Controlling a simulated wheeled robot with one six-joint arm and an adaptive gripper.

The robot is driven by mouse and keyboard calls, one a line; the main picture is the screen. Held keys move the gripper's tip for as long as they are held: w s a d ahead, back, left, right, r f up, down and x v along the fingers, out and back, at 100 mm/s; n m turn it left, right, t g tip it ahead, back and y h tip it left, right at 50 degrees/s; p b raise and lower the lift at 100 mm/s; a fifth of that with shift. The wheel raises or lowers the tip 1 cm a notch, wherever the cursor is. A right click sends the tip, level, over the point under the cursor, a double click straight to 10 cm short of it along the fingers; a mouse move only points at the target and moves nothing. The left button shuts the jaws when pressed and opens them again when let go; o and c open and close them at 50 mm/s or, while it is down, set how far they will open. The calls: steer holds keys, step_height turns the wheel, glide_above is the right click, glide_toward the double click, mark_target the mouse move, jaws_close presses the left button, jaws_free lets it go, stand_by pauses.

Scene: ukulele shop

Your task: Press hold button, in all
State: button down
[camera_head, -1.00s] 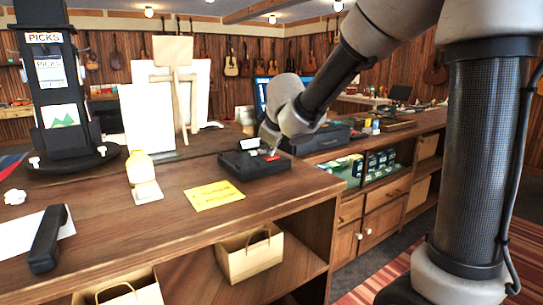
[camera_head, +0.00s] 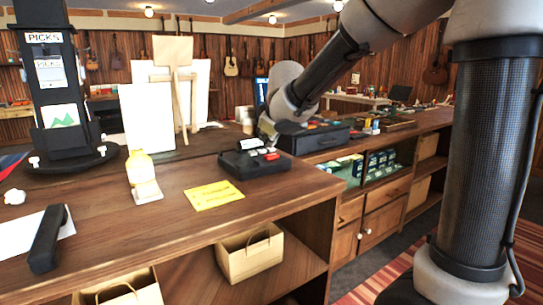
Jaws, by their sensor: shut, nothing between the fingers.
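A small black device (camera_head: 253,165) sits on the wooden counter, with a pale label or screen and small red and white parts on its top. It is likely what carries the hold button, but no button lettering is readable at this size. My gripper (camera_head: 269,139) is shut and empty at the device's back right edge, pointing down. The wrist hides much of the fingers, and I cannot tell whether their tips touch the device.
A yellow note (camera_head: 214,194) lies in front of the device. A yellow bottle (camera_head: 141,170) and a picks stand (camera_head: 62,95) are to the left. A dark case (camera_head: 318,138) is behind right. A wooden easel-like stand (camera_head: 178,85) rises behind. A black handset-like bar (camera_head: 47,240) lies at front left.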

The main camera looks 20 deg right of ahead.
mark_target(268, 155)
steer(key=shift+r, duration=2.15)
